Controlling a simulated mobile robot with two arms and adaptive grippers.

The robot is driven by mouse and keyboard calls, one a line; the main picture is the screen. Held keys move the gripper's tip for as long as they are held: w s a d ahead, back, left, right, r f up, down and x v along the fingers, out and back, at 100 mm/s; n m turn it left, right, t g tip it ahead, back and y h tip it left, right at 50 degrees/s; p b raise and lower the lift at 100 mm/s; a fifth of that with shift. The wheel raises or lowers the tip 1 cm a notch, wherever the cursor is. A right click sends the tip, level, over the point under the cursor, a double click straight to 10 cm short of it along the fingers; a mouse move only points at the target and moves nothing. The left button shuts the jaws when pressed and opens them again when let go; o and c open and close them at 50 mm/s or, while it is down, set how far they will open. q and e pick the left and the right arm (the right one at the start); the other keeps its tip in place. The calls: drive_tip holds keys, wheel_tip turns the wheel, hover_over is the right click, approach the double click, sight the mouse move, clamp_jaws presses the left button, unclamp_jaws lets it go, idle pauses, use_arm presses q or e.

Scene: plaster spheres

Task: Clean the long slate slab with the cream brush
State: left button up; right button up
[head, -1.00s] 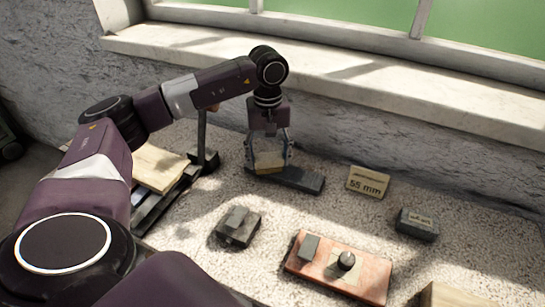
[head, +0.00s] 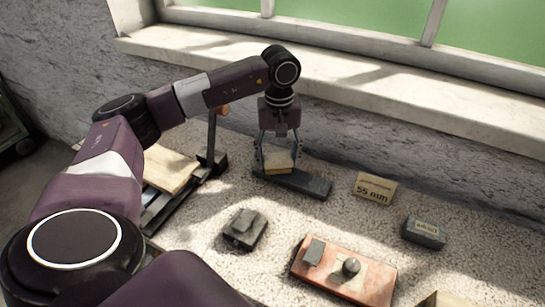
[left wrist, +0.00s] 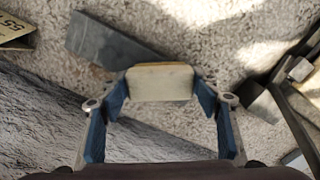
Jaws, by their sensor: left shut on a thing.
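The long slate slab (head: 312,185) is a dark grey bar lying on the rough pale surface below the window ledge. It shows in the left wrist view (left wrist: 98,38), running from upper left toward the brush. My left gripper (head: 277,158) points down over the slab's left end and is shut on the cream brush (head: 278,164). The brush also shows between the blue fingers in the left wrist view (left wrist: 160,82). The brush is on or just above the slab; I cannot tell contact. It hides part of the slab. My right gripper is out of view.
A "55 mm" sign (head: 375,188) and a small dark labelled block (head: 424,233) stand to the right. Nearer are a dark grey block (head: 243,230) and a reddish board (head: 372,286) with a black knob (head: 351,266). A wooden board (head: 168,170) lies left, beside a dark post (head: 211,140).

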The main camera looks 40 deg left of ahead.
use_arm(q)
drive_tip(key=shift+r+p, duration=0.9)
drive_tip(key=shift+r, duration=0.35)
wheel_tip(320, 180, up, 3)
drive_tip(key=shift+r+p, duration=0.15)
drive_tip(key=shift+p, duration=1.05)
drive_tip(key=shift+r, duration=0.35)
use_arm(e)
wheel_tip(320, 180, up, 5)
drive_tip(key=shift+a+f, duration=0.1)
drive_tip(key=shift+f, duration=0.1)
